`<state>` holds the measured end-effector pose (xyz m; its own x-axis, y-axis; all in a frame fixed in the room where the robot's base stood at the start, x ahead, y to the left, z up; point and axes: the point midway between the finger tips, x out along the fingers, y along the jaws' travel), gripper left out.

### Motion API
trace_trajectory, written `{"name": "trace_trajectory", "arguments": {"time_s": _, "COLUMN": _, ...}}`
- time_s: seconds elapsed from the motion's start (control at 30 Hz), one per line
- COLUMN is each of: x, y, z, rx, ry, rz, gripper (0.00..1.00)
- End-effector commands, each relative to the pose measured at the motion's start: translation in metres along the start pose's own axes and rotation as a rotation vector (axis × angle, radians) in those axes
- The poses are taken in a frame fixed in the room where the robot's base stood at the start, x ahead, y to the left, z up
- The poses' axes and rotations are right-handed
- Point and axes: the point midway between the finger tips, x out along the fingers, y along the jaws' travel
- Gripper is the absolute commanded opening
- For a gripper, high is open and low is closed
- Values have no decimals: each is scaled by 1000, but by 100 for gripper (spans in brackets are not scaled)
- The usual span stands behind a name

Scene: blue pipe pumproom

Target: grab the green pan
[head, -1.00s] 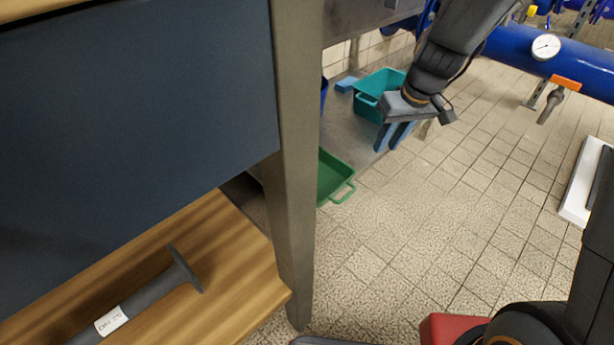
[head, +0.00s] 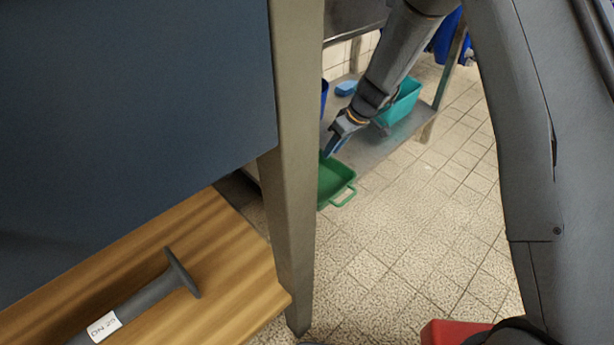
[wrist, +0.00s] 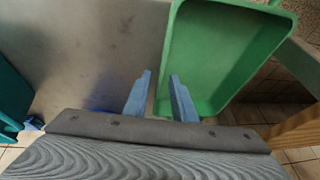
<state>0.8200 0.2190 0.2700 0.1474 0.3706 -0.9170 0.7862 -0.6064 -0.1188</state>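The green pan (head: 333,182) is a shallow tray with a loop handle. In the head view it sits at the end of the grey metal shelf, partly hidden behind the metal post. In the wrist view the green pan (wrist: 222,50) fills the upper right, with its rim close beyond the fingers. My gripper (head: 330,152) is just above the pan's far side in the head view. In the wrist view my gripper (wrist: 160,80) shows two blue fingers apart with nothing between them. The right finger overlaps the pan's left rim in the picture; I cannot tell whether they touch.
A teal bin (head: 402,104) stands on the metal shelf (head: 375,148) behind my arm. A blue sponge-like block (head: 346,88) lies further back. The metal post (head: 292,190) and wooden board (head: 225,265) with a grey pipe tool (head: 150,295) are nearer.

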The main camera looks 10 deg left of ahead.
Motion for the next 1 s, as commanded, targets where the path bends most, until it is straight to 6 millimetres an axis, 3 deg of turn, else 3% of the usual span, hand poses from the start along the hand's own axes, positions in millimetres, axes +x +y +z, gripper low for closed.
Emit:
{"name": "trace_trajectory", "arguments": {"time_s": 0.37, "x": 45, "y": -3, "z": 2, "rx": -1, "ry": -2, "rz": -1, "gripper": 24}}
{"name": "trace_trajectory", "arguments": {"time_s": 0.63, "x": 47, "y": -3, "z": 2, "rx": 0, "ry": -1, "rz": 0, "gripper": 24}}
{"name": "trace_trajectory", "arguments": {"time_s": 0.8, "x": 47, "y": -3, "z": 2, "rx": 0, "ry": -1, "rz": 0, "gripper": 0}}
{"name": "trace_trajectory", "arguments": {"time_s": 1.0, "x": 47, "y": -3, "z": 2, "rx": 0, "ry": -1, "rz": 0, "gripper": 0}}
